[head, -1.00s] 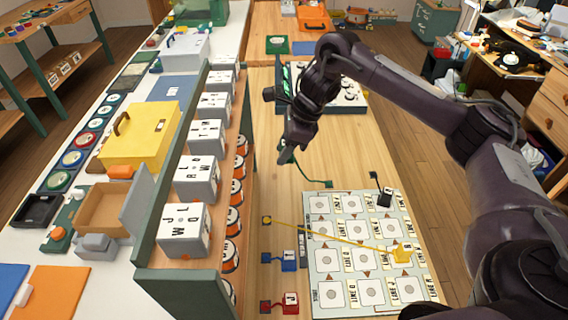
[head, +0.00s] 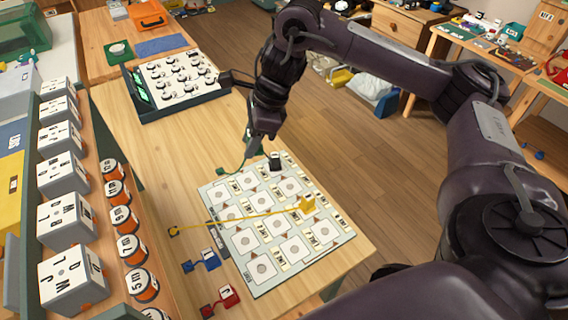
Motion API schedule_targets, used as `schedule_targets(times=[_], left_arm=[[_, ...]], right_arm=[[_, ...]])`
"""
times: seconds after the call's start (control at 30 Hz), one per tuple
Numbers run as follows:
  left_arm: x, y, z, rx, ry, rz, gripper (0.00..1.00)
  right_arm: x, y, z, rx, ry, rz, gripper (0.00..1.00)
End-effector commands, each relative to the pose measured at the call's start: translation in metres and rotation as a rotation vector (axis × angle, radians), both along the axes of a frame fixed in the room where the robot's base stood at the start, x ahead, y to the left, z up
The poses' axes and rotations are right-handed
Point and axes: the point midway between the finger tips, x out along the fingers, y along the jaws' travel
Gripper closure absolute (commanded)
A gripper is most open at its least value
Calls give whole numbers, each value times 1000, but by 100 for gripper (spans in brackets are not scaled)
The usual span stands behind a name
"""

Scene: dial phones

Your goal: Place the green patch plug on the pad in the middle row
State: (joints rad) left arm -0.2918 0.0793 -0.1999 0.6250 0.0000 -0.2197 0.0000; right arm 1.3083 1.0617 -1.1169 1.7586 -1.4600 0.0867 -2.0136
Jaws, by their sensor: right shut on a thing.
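The right gripper (head: 254,137) is shut on the green patch plug, above the far-left edge of the patch board (head: 262,287). The plug is mostly hidden by the fingers. Its green cord (head: 238,170) runs down to the left toward the table. The board has rows of white square pads with round centres. A black plug (head: 275,163) stands at the board's far edge and a yellow plug (head: 307,205) near its right side, with a yellow cord across the pads. The left gripper is out of view.
A blue plug (head: 207,259) and a red plug (head: 226,296) lie left of the board. A panel of dials (head: 175,80) stands behind. Bare table (head: 150,150) lies between.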

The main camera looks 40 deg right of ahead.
Motion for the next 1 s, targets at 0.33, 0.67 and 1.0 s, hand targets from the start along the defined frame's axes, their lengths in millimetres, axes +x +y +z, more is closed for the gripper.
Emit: schedule_targets(times=[0.33,0.67,1.0], left_arm=[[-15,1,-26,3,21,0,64],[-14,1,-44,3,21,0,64],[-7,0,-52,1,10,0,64]], right_arm=[[-3,2,-71,4,8,-1,89],[-2,1,-145,3,6,-2,89],[-2,2,-183,4,3,-1,89]])
